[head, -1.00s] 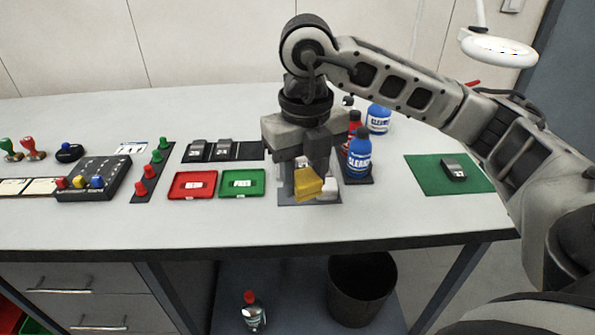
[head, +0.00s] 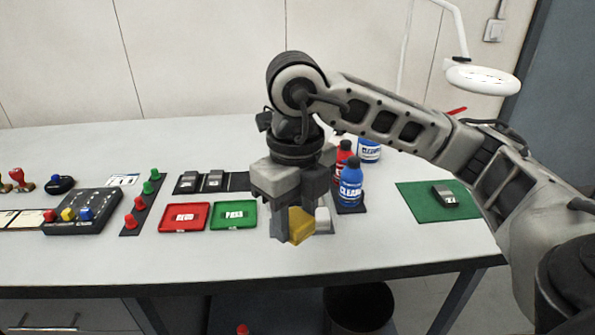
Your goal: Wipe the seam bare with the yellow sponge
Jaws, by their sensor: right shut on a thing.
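The yellow sponge (head: 301,226) is between the fingers of my right gripper (head: 291,213), which is shut on it. The gripper points down over the front middle of the bench, right of the green tray. I cannot tell whether the sponge touches the surface below. A dark block with a pale label (head: 445,196) lies on the green mat (head: 420,210) at the right. Two similar dark blocks (head: 187,182) sit in a black rack behind the trays. No seam can be made out on any block from here. My left gripper is not in view.
A pale block (head: 323,218) stands just right of the sponge. Blue (head: 350,186) and red (head: 343,155) bottles stand close behind. A red tray (head: 184,217) and a green tray (head: 233,214) lie left. Bench between bottles and green mat is clear.

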